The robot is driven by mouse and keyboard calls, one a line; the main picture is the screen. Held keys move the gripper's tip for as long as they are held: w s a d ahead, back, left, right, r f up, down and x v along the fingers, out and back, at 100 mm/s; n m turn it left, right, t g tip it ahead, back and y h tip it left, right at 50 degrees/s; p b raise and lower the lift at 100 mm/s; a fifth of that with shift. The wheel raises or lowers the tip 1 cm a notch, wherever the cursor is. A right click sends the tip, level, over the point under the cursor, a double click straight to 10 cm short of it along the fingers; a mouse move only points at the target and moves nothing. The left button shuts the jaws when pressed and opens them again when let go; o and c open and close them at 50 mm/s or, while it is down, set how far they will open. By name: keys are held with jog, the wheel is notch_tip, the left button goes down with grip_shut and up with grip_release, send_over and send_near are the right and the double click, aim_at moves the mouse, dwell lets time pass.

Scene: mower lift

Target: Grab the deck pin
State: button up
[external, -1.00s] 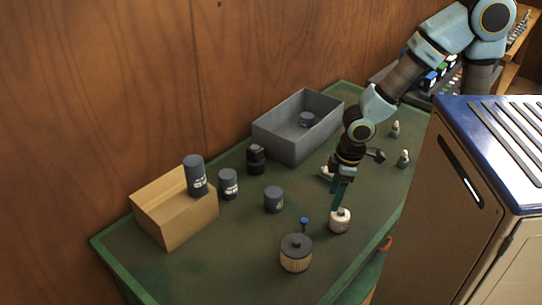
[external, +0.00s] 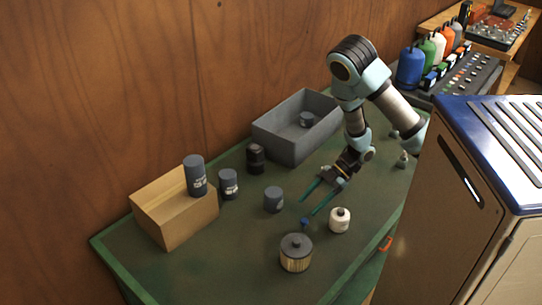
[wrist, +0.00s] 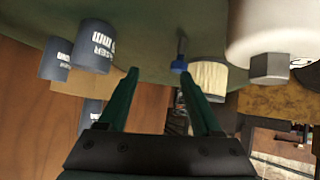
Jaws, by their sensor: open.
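The deck pin seems to be the small blue-headed pin (external: 304,222) on the green table, between the white canister (external: 340,220) and the ribbed tan filter with a dark lid (external: 296,253). In the wrist view the blue pin (wrist: 179,65) appears close to the right fingertip, with its thin shaft pointing up in the picture. My gripper (external: 308,207) is open, its two long green fingers apart and pointing toward the pin. In the wrist view my gripper (wrist: 158,73) has nothing between its fingers. Whether the right finger touches the pin cannot be told.
A dark grey cylinder (external: 273,200) stands left of the fingers. A cardboard box (external: 178,222), more cylinders and a dark jar (external: 256,159) are farther left. A grey bin (external: 285,146) is behind. A brown cabinet with a blue top (external: 455,190) stands at right.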

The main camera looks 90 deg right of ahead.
aim_at(306, 221)
jog(key=s, duration=0.1)
jog(key=s+a+y, duration=0.1)
jog(key=s+y, duration=0.1)
jog(key=shift+a+r+t, duration=0.1)
jog(key=shift+a+t, duration=0.2)
jog(key=shift+t, duration=0.1)
jog(key=shift+w+a, duration=0.2)
jog(key=shift+a, duration=0.05)
jog(key=x, duration=0.4)
jog(key=shift+w+a+p, duration=0.1)
jog(key=shift+w+p, duration=0.1)
jog(key=shift+p, duration=0.15)
jog(key=shift+d+f+p+x, duration=0.15)
jog(key=shift+p+x, duration=0.2)
jog(key=shift+x, duration=0.6)
jog(key=shift+d+f+p+x, duration=0.15)
jog(key=shift+p+x, duration=0.25)
jog(key=shift+x, duration=0.6)
jog(key=shift+d+f+p+x, duration=0.15)
jog(key=shift+p+x, duration=0.2)
jog(key=shift+x, duration=0.6)
jog(key=shift+r, duration=0.1)
jog(key=shift+c, duration=0.3)
grip_shut()
